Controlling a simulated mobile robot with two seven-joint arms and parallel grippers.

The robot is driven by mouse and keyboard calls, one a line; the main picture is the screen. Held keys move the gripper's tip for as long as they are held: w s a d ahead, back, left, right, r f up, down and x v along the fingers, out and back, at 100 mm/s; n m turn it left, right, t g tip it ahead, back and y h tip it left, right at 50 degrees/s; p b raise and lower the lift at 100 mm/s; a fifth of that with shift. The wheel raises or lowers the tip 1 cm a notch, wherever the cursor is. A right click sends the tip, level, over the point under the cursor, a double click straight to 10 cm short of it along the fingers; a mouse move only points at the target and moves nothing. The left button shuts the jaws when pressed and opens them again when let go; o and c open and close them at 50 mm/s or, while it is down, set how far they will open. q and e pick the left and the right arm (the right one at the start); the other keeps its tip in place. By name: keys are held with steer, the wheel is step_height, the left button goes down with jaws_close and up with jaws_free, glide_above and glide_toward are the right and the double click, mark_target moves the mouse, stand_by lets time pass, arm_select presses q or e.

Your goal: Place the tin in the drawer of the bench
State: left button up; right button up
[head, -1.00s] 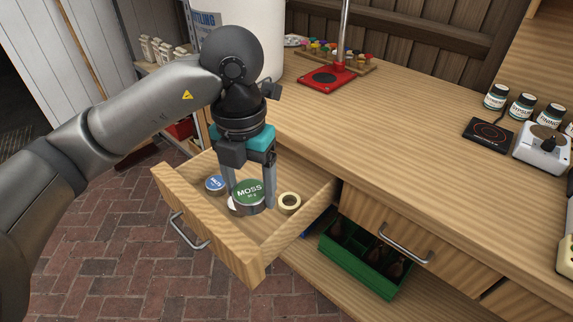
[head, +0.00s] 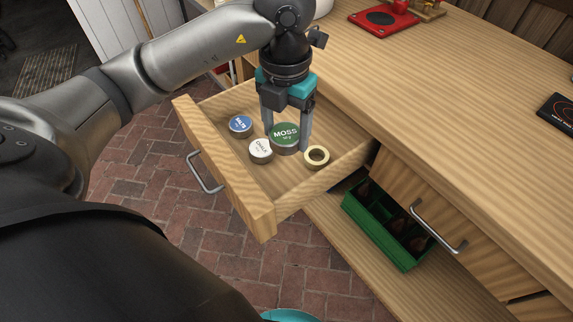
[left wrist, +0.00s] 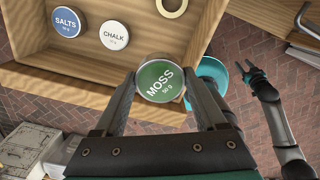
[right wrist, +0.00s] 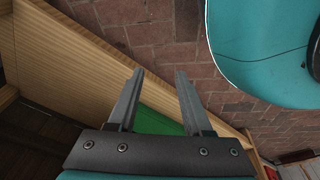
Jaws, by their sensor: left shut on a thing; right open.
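The tin with the green MOSS lid (head: 285,133) is between the fingers of my left gripper (head: 286,141), which is shut on it. In the head view it appears over the inside of the open drawer (head: 228,178); its exact height above the floor is unclear. The left wrist view shows the lid (left wrist: 160,80) large, overlapping the drawer wall. A blue SALTS tin (head: 240,124), a white CHALK tin (head: 261,150) and a tape roll (head: 317,156) lie in the drawer. My right gripper (right wrist: 160,72) is open and empty.
The drawer belongs to the wooden bench (head: 430,100). A green crate with dark bottles (head: 385,232) stands on the lower shelf, below a closed drawer with a metal handle (head: 437,228). Brick floor (head: 245,262) lies open in front. A red stand base (head: 384,19) is on the bench top.

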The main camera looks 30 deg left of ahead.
arm_select(q)
steer(key=b, duration=0.3)
glide_above(286, 182)
step_height(286, 182, down, 8)
steer(key=shift+f, duration=1.4)
step_height(286, 182, down, 2)
steer(key=shift+b, duration=0.6)
steer(key=shift+f, duration=0.3)
arm_select(e)
steer(key=w+a+r, duration=0.4)
steer(key=w+r, duration=0.1)
steer(key=r, duration=0.3)
steer(key=shift+w, duration=0.2)
arm_select(q)
steer(key=shift+f, duration=0.1)
steer(key=o, duration=1.3)
steer(key=shift+o, duration=0.2)
arm_select(e)
steer(key=shift+w+r, duration=0.15)
steer(key=shift+w, duration=0.05)
